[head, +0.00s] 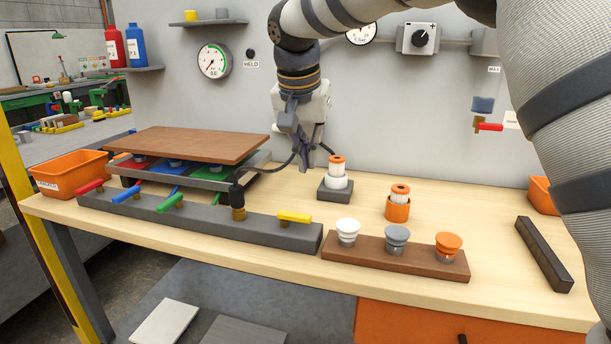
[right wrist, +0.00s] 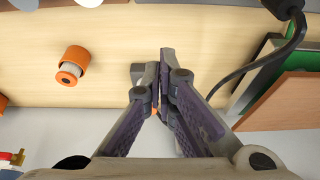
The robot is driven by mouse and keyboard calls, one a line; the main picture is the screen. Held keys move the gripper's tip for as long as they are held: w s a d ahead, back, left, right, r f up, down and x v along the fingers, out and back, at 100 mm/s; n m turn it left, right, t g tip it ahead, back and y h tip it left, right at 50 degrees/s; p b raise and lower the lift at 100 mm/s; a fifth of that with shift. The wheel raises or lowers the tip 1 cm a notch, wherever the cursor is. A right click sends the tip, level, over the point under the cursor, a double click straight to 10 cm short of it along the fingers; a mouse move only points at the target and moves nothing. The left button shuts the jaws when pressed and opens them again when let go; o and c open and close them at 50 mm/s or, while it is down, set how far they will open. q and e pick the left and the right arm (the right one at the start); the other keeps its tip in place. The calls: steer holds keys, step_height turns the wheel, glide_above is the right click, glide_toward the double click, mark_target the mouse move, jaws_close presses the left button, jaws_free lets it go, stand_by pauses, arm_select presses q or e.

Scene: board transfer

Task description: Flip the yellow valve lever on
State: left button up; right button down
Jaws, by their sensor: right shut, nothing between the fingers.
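The yellow valve lever (head: 294,217) sits on the right part of a long dark grey valve bar (head: 258,233) along the front of the bench. It lies roughly along the bar, while the red, blue and green levers on the same bar slant across it. My right gripper (head: 304,166) points down over the back of the bench, behind the yellow lever and well apart from it. Its fingers are shut and empty; they also show closed in the right wrist view (right wrist: 165,62). The yellow lever does not show in that view. My left gripper is not in view.
A brass fitting with a black hose (head: 238,205) stands on the bar left of the yellow lever. A white-and-orange filter (head: 337,172) is close to my right gripper. A brown rack (head: 395,259) with several knobs stands right of the bar. A brown board (head: 190,144) lies at left.

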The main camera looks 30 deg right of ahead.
mark_target(294, 217)
steer(key=x, duration=0.8)
steer(key=shift+b, duration=0.35)
steer(key=shift+a+f, duration=0.1)
steer(key=shift+f, duration=0.2)
steer(key=shift+s+a+r+p, duration=0.3)
steer(key=shift+s+a+p, duration=0.15)
steer(key=shift+s+a, duration=0.45)
steer(key=shift+s+a+f, duration=0.15)
steer(key=shift+s+a, duration=0.15)
steer(key=shift+a, duration=0.1)
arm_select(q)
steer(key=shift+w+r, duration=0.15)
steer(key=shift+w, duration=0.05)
arm_select(e)
steer(key=shift+f, duration=0.1)
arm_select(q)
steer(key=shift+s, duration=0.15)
arm_select(e)
steer(key=shift+w+f, duration=0.1)
steer(key=shift+w, duration=0.05)
